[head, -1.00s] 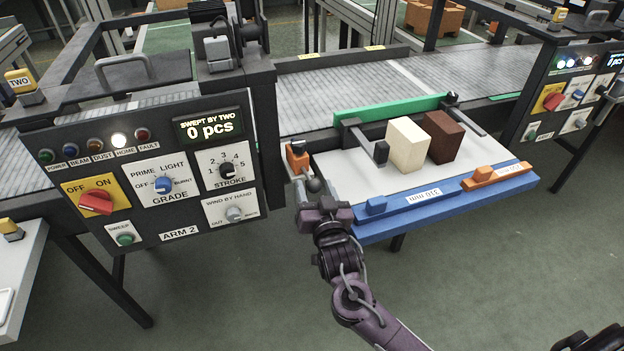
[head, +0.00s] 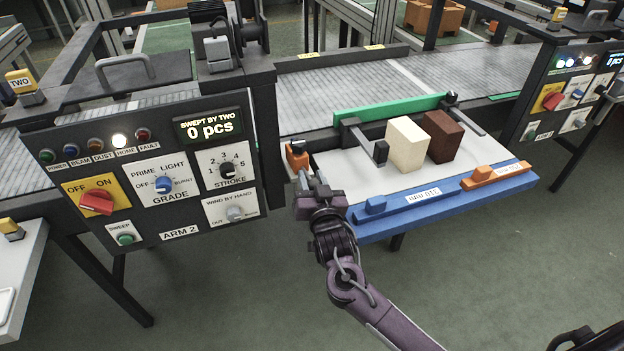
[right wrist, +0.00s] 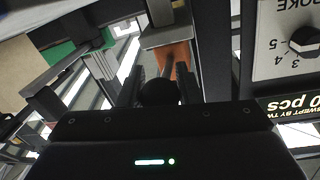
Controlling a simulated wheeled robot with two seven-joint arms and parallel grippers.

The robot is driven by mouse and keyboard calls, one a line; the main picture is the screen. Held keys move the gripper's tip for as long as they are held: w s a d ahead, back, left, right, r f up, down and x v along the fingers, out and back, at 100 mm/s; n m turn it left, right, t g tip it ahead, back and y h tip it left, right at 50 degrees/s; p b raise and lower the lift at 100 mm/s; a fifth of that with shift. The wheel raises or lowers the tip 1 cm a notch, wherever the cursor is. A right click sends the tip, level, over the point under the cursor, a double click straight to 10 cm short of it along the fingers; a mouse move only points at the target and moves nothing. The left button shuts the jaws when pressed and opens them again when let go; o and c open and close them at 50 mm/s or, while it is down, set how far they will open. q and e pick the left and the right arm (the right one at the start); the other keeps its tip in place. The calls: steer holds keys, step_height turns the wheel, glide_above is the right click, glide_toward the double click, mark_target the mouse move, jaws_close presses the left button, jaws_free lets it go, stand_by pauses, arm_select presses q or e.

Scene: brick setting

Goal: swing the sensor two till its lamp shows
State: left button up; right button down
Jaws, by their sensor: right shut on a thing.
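The sensor (head: 297,156) is a small orange block by the right edge of the ARM 2 panel, at the left end of the white table; I take it for sensor two. It also shows in the right wrist view (right wrist: 175,56). A short lever with a dark round knob (right wrist: 160,92) comes from it toward me. My right gripper (head: 314,187) is shut on this knob, with a finger on either side in the right wrist view. I see no lit lamp on the sensor; its far side is hidden.
The ARM 2 panel (head: 150,190) stands close left of my gripper; its HOME lamp (head: 119,140) is lit white, its BEAM lamp (head: 70,154) is dark. A cream block (head: 406,143) and a brown block (head: 443,136) stand on the table (head: 350,180) to the right.

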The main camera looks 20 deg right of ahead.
steer(key=shift+a+m+h, duration=0.25)
steer(key=shift+m+h, duration=0.15)
steer(key=shift+h, duration=0.3)
steer(key=c, duration=1.1)
jaws_free()
steer(key=shift+o, duration=0.2)
steer(key=shift+s, duration=0.1)
steer(key=s+a, duration=0.1)
steer(key=s, duration=0.6)
steer(key=shift+s+b, duration=0.3)
